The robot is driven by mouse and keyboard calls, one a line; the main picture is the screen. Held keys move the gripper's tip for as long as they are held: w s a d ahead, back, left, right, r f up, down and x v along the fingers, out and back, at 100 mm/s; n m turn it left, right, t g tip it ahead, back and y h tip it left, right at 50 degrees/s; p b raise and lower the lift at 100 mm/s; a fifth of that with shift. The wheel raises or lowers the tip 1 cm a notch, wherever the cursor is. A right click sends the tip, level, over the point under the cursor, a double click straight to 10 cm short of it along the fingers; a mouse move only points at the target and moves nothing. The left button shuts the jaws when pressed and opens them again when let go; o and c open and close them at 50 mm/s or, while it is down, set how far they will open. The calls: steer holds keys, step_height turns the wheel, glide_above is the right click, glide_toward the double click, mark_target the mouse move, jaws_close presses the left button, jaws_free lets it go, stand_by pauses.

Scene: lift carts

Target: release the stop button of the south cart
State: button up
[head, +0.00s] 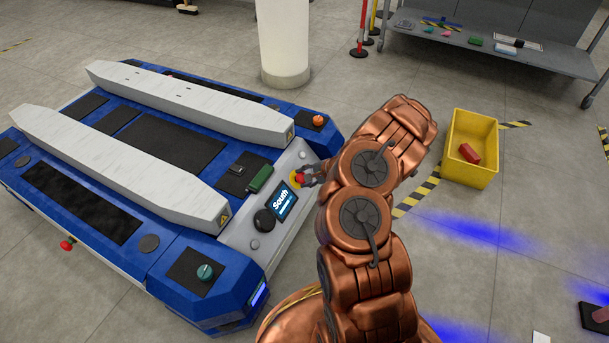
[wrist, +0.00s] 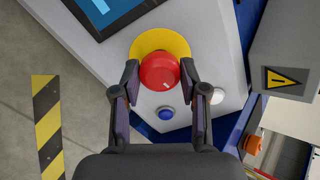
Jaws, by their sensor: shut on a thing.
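The south cart is a blue and grey lift cart (head: 235,235) whose screen (head: 285,202) reads "South". Its stop button (wrist: 159,72) is a red mushroom knob on a yellow disc (wrist: 178,40), set in the sloped end panel. My gripper (wrist: 159,74) is shut on the red knob, one finger on each side of it. In the head view my gripper (head: 308,178) reaches the panel beside the screen, and the knob is mostly hidden by the fingers.
A blue button (wrist: 166,113) and a white button (wrist: 217,96) sit close to the fingers. Two pale lift beams (head: 190,100) top the cart. A yellow bin (head: 455,165) with a red block stands right of my arm. A white pillar (head: 284,45) stands behind.

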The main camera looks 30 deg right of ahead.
steer(key=shift+r+m, duration=0.1)
steer(key=shift+m, duration=0.3)
steer(key=shift+d+m+p, duration=0.1)
steer(key=shift+m+p, duration=0.3)
steer(key=shift+p, duration=0.05)
steer(key=shift+s+r, duration=0.15)
steer(key=o, duration=1.2)
steer(key=shift+v, duration=6.05)
